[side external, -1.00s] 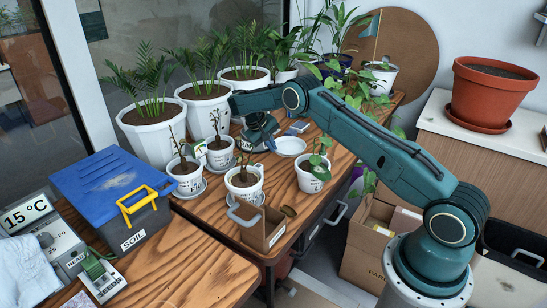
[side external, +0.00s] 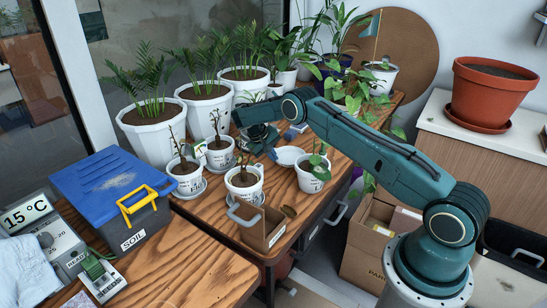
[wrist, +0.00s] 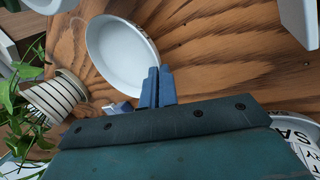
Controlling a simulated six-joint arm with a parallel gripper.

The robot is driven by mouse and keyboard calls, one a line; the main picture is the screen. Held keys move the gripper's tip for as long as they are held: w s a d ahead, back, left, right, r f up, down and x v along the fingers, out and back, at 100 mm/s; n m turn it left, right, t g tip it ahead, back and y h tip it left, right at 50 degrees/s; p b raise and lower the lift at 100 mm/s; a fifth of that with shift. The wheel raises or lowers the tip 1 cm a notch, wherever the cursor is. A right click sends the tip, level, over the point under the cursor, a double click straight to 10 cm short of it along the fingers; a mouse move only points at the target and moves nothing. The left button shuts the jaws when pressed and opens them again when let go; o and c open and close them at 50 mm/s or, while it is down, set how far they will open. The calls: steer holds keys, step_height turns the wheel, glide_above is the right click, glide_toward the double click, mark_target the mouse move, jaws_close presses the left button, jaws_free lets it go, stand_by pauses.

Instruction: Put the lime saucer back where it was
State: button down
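A plain, pale round saucer (side external: 289,157) is near the middle of the wooden bench. It also shows in the wrist view (wrist: 118,42), upper left of the fingers. My gripper (side external: 272,153) is at the saucer's left edge in the side view. In the wrist view its blue fingers (wrist: 157,86) are close together at the saucer's rim and look shut on it. The saucer looks held just above the wood, though the gap is hard to judge. No lime label is readable. A small leafy plant in a white pot (side external: 312,177) stands just in front of the saucer.
Several small white pots with bare stems (side external: 243,183) stand left of my gripper, some on saucers. Large palms (side external: 150,125) line the window side. An open box (side external: 263,228) is at the bench's front edge. A blue-lidded soil bin (side external: 115,190) is at left.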

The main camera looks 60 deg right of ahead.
mark_target(276, 170)
steer(key=shift+f, duration=1.85)
steer(key=c, duration=2.1)
jaws_free()
steer(key=shift+f, duration=0.15)
steer(key=shift+c, duration=0.2)
steer(key=shift+o, duration=0.9)
steer(key=shift+r, duration=0.2)
steer(key=v, duration=1.2)
steer(key=shift+s, duration=0.1)
